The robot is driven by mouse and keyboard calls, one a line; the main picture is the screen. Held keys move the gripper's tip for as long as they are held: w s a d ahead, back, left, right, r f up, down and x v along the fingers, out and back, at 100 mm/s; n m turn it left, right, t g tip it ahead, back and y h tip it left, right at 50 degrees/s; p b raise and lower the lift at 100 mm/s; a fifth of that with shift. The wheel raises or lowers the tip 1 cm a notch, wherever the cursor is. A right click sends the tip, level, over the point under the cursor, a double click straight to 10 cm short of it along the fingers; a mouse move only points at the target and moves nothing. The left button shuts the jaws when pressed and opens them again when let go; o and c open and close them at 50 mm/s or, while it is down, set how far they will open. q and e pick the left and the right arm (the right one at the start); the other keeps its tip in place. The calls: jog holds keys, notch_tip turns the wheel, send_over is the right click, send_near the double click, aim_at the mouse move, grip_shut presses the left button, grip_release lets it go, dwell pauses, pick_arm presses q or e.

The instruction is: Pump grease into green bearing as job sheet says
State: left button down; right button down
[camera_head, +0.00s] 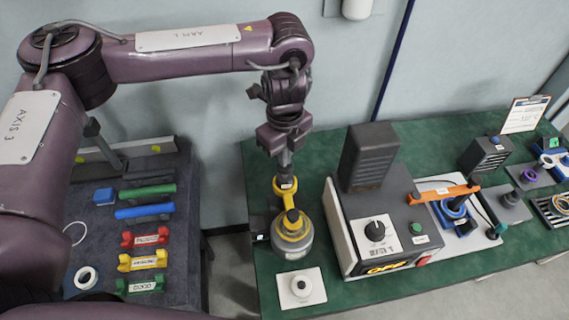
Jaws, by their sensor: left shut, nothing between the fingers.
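My left gripper (285,168) is shut and empty, pointing down at the top of a jar-like device (292,243) with a yellow band and a yellow upper arm. It is right at the yellow top; I cannot tell whether it touches. The device may be the grease pump. A printed sheet (525,114), perhaps the job sheet, stands at the back right; its text is too small to read. I cannot clearly make out a green bearing; a small green item (551,143) sits at the far right. My right gripper is not in view.
A grey machine (350,220) with a dial and a lit "OFF" display stands right of the jar. A white plate with a round knob (301,288) lies in front. An orange lever (444,194) is further right. The dark left table holds red, yellow and green holders (143,261).

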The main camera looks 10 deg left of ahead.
pick_arm(q)
jog(key=shift+f+b, duration=0.7)
jog(key=shift+f, duration=0.6)
jog(key=shift+r, duration=0.1)
notch_tip(320, 180, up, 4)
jog(key=p, duration=0.4)
jog(key=shift+f, duration=0.3)
